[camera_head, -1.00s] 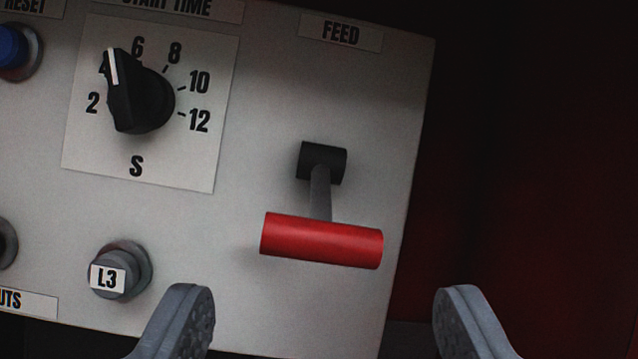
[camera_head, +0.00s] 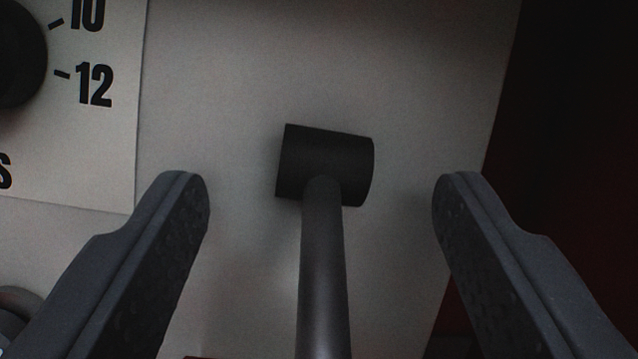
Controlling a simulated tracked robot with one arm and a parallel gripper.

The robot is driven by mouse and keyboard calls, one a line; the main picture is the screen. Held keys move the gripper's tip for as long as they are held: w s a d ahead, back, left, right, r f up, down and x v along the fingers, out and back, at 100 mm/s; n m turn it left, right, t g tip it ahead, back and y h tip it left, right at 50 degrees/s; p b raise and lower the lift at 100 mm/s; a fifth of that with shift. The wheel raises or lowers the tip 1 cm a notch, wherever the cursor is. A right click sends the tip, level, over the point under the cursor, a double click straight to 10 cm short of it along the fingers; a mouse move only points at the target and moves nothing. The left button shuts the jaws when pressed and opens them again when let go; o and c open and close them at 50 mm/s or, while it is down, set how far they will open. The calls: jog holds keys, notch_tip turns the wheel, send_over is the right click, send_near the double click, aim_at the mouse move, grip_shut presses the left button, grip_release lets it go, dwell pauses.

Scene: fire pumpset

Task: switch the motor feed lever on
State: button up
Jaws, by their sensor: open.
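The feed lever's black pivot (camera_head: 325,165) sits on the grey panel in the middle of the view. Its grey shaft (camera_head: 323,270) runs down from the pivot and leaves the bottom of the frame. Only a thin sliver of red handle (camera_head: 225,357) shows at the bottom edge; the rest is out of view. My gripper (camera_head: 320,190) is open, one finger on each side of the pivot and shaft. Gaps show between both fingers and the lever. I see no contact.
A white dial plate (camera_head: 110,150) with a black knob (camera_head: 18,55) is at the upper left. A grey fuse cap (camera_head: 15,320) is partly visible at lower left. The panel (camera_head: 420,60) ends at the right, with dark red space beyond.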

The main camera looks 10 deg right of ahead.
jog(key=c, duration=1)
jog(key=shift+o, duration=0.2)
jog(key=shift+r+g+p, duration=0.55)
jog(key=shift+g+p, duration=0.05)
jog(key=shift+p, duration=0.55)
jog(key=shift+s+g+p, duration=0.1)
jog(key=shift+g+p, duration=0.8)
jog(key=shift+p, duration=0.15)
jog(key=shift+f, duration=0.1)
jog(key=o, duration=1)
jog(key=shift+c, duration=0.2)
jog(key=shift+s+f, duration=0.1)
